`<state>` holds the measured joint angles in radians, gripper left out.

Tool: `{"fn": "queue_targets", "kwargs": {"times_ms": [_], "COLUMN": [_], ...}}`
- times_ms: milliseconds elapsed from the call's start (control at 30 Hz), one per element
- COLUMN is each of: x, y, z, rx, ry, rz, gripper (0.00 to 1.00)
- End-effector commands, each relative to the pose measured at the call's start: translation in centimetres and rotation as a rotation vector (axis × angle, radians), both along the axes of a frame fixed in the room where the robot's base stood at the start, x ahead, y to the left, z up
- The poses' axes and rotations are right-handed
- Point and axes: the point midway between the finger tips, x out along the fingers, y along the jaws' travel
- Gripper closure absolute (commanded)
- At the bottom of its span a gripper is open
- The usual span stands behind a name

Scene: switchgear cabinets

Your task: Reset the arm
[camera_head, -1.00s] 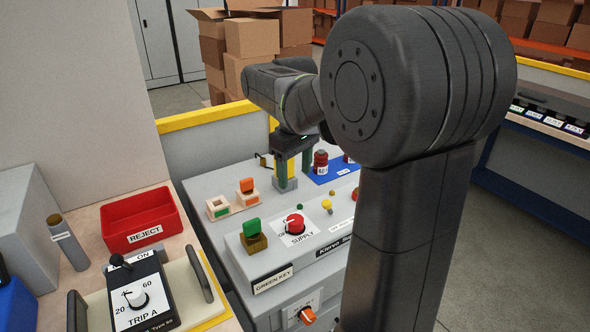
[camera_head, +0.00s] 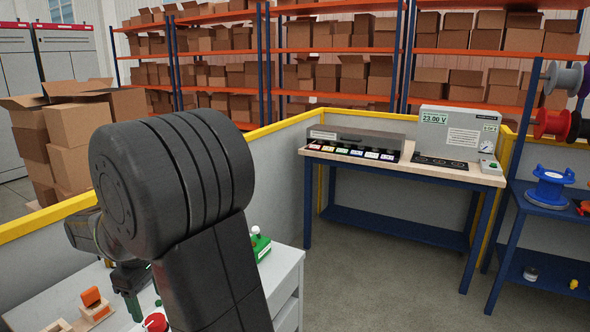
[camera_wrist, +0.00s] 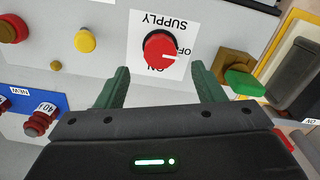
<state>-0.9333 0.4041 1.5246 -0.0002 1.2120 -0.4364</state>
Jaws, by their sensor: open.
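My gripper (camera_wrist: 157,78) is open and empty in the wrist view. Its two green fingers stand apart on either side below the red SUPPLY knob (camera_wrist: 159,50), with the knob beyond the gap. I cannot tell any contact, and the knob looks clear of the fingers. In the head view my gripper (camera_head: 131,290) shows in part at the lower left, above the grey bench top, beside an orange block (camera_head: 91,297). My arm's large dark joint hides much of the bench. The red knob (camera_head: 155,322) is cut by the lower edge there.
A green part (camera_wrist: 244,82) and a yellow button (camera_wrist: 85,40) flank the knob; a red part labelled 40 (camera_wrist: 38,125) is lower left. A wooden-topped table (camera_head: 400,163) with a 23.00 V meter (camera_head: 455,135) stands behind. A blue shelf (camera_head: 545,200) holds spools. Open floor lies between.

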Motion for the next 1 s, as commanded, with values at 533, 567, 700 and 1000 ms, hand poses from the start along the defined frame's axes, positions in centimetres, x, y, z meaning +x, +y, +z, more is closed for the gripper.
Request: {"fn": "queue_targets", "kwargs": {"times_ms": [533,567,700,1000], "x": [0.0,0.0,0.0,0.0], "y": [0.0,0.0,0.0,0.0], "z": [-5.6,-5.6,-5.6,-4.4], "rx": [0.0,0.0,0.0,0.001], "ry": [0.0,0.0,0.0,0.0], "rz": [-0.014,-0.016,-0.017,0.0], "gripper": [0.38,0.38,0.38,0.38]}}
